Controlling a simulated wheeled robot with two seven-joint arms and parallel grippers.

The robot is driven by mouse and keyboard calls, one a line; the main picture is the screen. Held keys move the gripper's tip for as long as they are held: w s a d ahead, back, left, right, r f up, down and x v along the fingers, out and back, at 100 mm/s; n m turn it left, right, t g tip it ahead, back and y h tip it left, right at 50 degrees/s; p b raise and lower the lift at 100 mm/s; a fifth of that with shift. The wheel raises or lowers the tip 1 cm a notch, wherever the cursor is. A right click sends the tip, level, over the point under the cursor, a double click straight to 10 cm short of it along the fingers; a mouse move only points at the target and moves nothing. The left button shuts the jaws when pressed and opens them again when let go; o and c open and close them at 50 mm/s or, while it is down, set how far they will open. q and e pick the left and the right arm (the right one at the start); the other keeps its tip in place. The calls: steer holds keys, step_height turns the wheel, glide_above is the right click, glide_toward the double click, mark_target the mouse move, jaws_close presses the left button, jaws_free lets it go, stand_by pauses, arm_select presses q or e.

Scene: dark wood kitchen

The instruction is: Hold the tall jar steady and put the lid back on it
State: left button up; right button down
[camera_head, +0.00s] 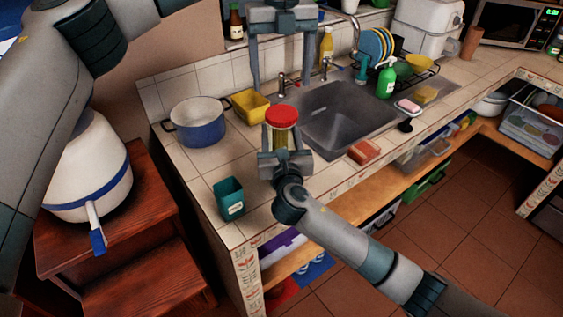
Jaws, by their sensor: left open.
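The tall jar (281,138) stands on the tiled counter in front of the sink, with yellow-green contents showing. The red lid (281,115) sits over the jar's mouth; whether it is fully seated I cannot tell. My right gripper (282,139) reaches in from the lower right, its fingers on both sides of the jar and closed on it. The gripper body hides the jar's lower part. My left gripper (281,86) points down above and behind the jar, its fingers wide apart and empty.
A blue pot (198,122) and yellow container (251,106) stand left of the jar. A teal cup (229,198) is near the counter's front left. A sponge or brick-red block (364,152) lies right.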

mark_target(281, 113)
arm_select(q)
steer(key=shift+n, duration=0.3)
steer(key=shift+f, duration=4)
steer(key=c, duration=1.1)
